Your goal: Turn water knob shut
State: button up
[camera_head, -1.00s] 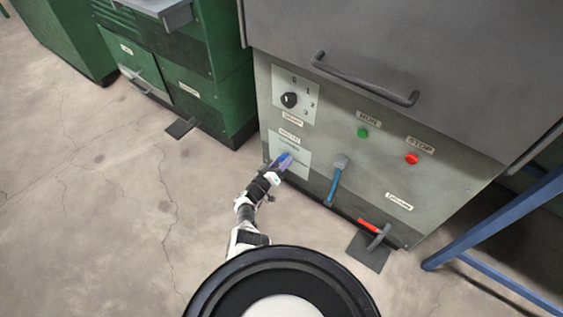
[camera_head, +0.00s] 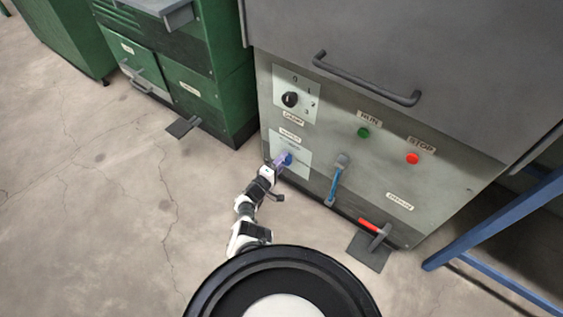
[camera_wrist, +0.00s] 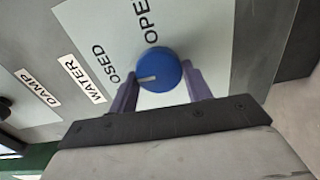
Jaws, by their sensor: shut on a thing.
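The water knob is a round blue knob (camera_wrist: 159,70) with a white pointer line, on a pale plate marked OPEN and CLOSED, beside a WATER label (camera_wrist: 82,79). In the wrist view its line points left, toward the lettering of CLOSED, which is partly cut off. My gripper (camera_wrist: 160,85) has its two purple fingers on either side of the knob, shut on it. In the head view the knob (camera_head: 287,159) is small on the lower left of the grey machine's panel, with my gripper (camera_head: 280,163) at it.
A blue-handled lever (camera_head: 334,184) is just right of the knob. Above are a black dial (camera_head: 290,99), a green RUN button (camera_head: 363,132) and a red STOP button (camera_head: 412,158). Floor at left is clear.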

jog(key=shift+n, duration=0.4)
jog(key=o, duration=1)
jog(key=shift+c, duration=0.2)
jog(key=shift+s, duration=0.1)
jog(key=p+v, duration=0.5)
jog(key=v, duration=0.8)
jog(key=shift+s+a, duration=0.25)
jog(key=shift+s, duration=0.05)
